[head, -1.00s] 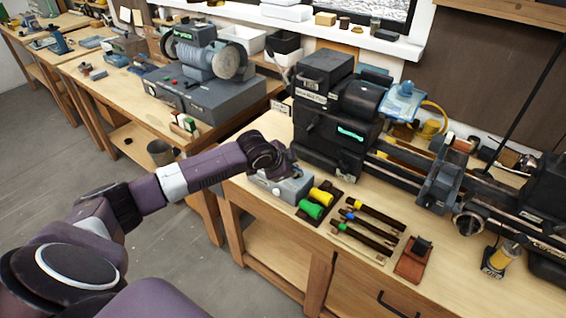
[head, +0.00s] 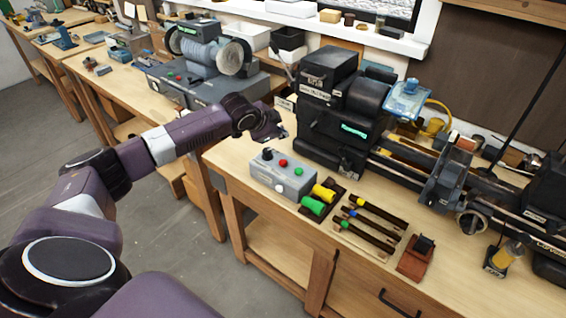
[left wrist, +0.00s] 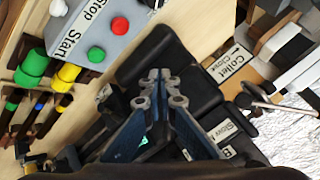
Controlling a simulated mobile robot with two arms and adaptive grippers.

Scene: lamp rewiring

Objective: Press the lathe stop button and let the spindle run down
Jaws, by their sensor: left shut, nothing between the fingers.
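The grey control box (head: 265,176) sits on the bench left of the lathe. It carries a red button (head: 283,163), a green button (head: 298,171), a black knob and a white button. In the left wrist view the red button (left wrist: 120,26) is beside the label "Stop" and the green button (left wrist: 97,54) beside "Start". My left gripper (head: 279,131) is shut and empty, above and behind the box, apart from the buttons; its fingertips (left wrist: 158,76) meet in the wrist view. The black lathe (head: 335,115) has a lit green display (head: 353,131). Whether its spindle turns cannot be told. My right gripper is out of view.
Yellow and green handles (head: 313,206) lie just right of the box, with a rack of several tools (head: 368,222) beyond. A bench grinder (head: 205,60) stands at the back left. The bench front left of the box is clear.

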